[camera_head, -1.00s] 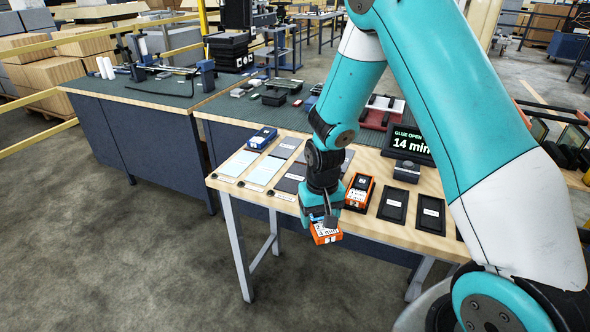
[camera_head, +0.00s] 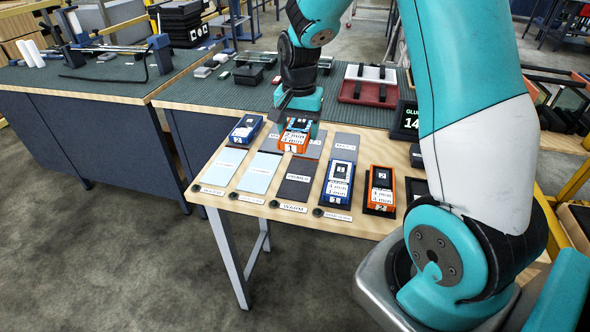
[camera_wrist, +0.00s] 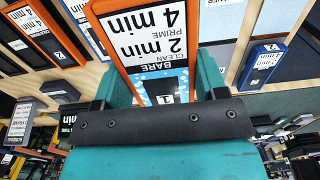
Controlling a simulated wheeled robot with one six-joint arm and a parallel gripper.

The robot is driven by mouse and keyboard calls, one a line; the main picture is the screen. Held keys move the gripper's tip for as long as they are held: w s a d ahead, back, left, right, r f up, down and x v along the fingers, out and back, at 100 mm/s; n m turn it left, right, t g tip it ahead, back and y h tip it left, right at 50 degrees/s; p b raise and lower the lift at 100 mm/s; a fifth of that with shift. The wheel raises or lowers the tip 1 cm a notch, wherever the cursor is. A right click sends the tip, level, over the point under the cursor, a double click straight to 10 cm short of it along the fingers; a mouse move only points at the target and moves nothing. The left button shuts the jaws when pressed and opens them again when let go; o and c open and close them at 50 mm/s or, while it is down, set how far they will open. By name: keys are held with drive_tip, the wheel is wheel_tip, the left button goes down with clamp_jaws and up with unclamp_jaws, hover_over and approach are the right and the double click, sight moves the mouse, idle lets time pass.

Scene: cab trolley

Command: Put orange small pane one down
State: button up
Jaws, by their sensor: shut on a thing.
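The orange small pane one (camera_head: 294,138) is an orange-framed block with a white label. In the wrist view the pane (camera_wrist: 158,40) shows the words BARE, CLEAN, PRIME and a 1. My gripper (camera_head: 298,118) is shut on it, at the back row of mats on the wooden table (camera_head: 236,205). The gripper's fingers (camera_wrist: 160,90) flank the pane in the wrist view. A dark grey mat (camera_head: 316,148) shows partly behind and right of the pane. I cannot tell whether the pane touches the surface beneath it.
A blue pane (camera_head: 246,130) stands left of the held one. Another blue pane (camera_head: 339,182) and orange pane two (camera_head: 380,188) stand in front to the right. Light blue mats (camera_head: 260,173), a dark mat (camera_head: 297,181) and a grey mat (camera_head: 345,146) are bare. A screen (camera_head: 406,121) stands at right.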

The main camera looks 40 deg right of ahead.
sight(298, 178)
wheel_tip(298, 178, down, 12)
drive_tip(key=shift+f, duration=0.25)
drive_tip(key=shift+f, duration=0.15)
drive_tip(key=o, duration=1)
drive_tip(key=shift+o, duration=0.2)
